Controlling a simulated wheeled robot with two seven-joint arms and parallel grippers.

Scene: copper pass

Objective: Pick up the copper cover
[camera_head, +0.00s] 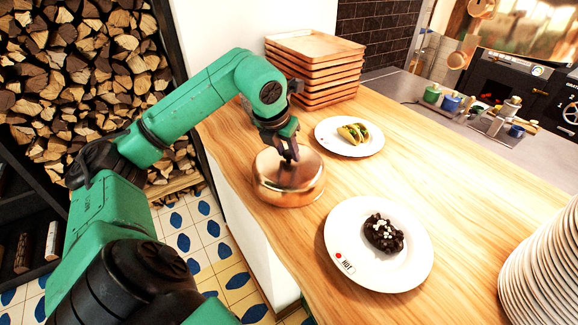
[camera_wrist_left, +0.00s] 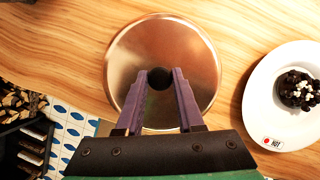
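The copper cover (camera_head: 289,188) is a shiny round dome with a dark knob (camera_wrist_left: 159,78) on top. It sits on the wooden counter near its left edge. My left gripper (camera_head: 288,156) points down over the cover, with its two purple fingers on either side of the knob. In the left wrist view the fingertips (camera_wrist_left: 160,74) flank the knob with almost no gap. I cannot tell whether they press on it. What is under the cover is hidden. My right gripper is not in view.
A plate with a dark cake (camera_head: 345,215) lies right of the cover, and a plate with tacos (camera_head: 326,139) behind it. Stacked wooden trays (camera_head: 312,60) stand at the back. Stacked white plates (camera_head: 548,265) stand at the right. The counter between is clear.

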